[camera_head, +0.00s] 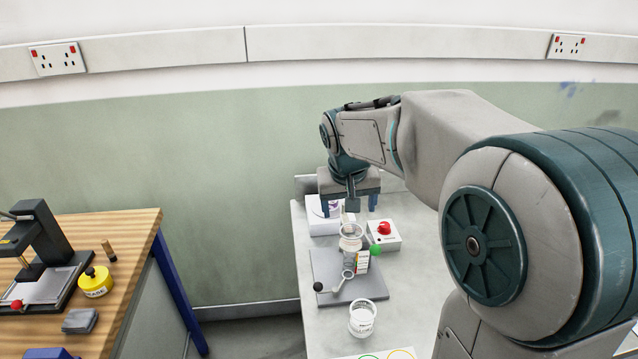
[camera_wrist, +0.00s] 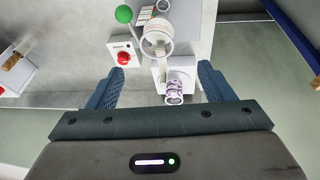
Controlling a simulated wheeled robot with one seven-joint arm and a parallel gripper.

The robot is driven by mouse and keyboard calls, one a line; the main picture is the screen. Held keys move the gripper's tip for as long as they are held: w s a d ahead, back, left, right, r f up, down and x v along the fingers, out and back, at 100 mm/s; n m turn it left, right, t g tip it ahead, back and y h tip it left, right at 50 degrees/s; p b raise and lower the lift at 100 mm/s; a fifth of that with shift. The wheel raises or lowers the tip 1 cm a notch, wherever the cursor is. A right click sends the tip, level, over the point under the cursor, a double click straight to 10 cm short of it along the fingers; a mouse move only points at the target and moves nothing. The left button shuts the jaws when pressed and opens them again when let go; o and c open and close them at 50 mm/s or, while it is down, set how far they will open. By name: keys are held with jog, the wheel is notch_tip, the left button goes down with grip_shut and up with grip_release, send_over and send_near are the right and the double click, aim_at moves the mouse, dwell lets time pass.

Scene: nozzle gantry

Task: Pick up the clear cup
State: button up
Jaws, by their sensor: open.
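My gripper (camera_head: 348,203) is open and empty, pointing down above the back of the light bench. In the wrist view its two fingers (camera_wrist: 161,70) stand wide apart. Between and below them, a small see-through cup-like piece with purple markings (camera_wrist: 174,91) sits on a white box; the fingers appear apart from it. In the head view it is mostly hidden by my gripper. A clear, wide-rimmed vessel (camera_head: 350,236) is up on the bench stand, also in the wrist view (camera_wrist: 158,38). A pale see-through cup with dark print (camera_head: 362,320) stands upright at the bench front.
The white box (camera_head: 318,226) is at the back left of the bench. Beside it is a box with a red button (camera_head: 384,229). The stand has a grey base (camera_head: 330,287) and levers with black and green knobs. A wooden table (camera_head: 130,240) is at left.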

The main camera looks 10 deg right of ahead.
jog(key=w+f+m+p, duration=0.1)
jog(key=w+f, duration=0.2)
jog(key=w, duration=0.9)
jog(key=w+f+m+p, duration=0.1)
jog(key=w+f, duration=0.2)
jog(key=w, duration=0.9)
jog(key=shift+t, duration=0.4)
jog(key=x, duration=0.2)
jog(key=p+x, duration=0.1)
jog(key=x, duration=0.2)
jog(key=a+p+x, duration=0.1)
jog(key=x, duration=0.1)
jog(key=shift+w+d+f, duration=0.1)
jog(key=shift+w+f, duration=0.05)
jog(key=shift+f, duration=0.1)
jog(key=x, duration=0.1)
jog(key=p+x, duration=0.2)
jog(key=x, duration=0.1)
jog(key=shift+w+d+r, duration=0.15)
jog(key=shift+w+d, duration=0.1)
jog(key=shift+d, duration=0.1)
jog(key=shift+w+f, duration=0.25)
jog(key=shift+f, duration=0.35)
jog(key=c, duration=1.1)
jog(key=shift+r, duration=0.1)
jog(key=shift+c, duration=0.2)
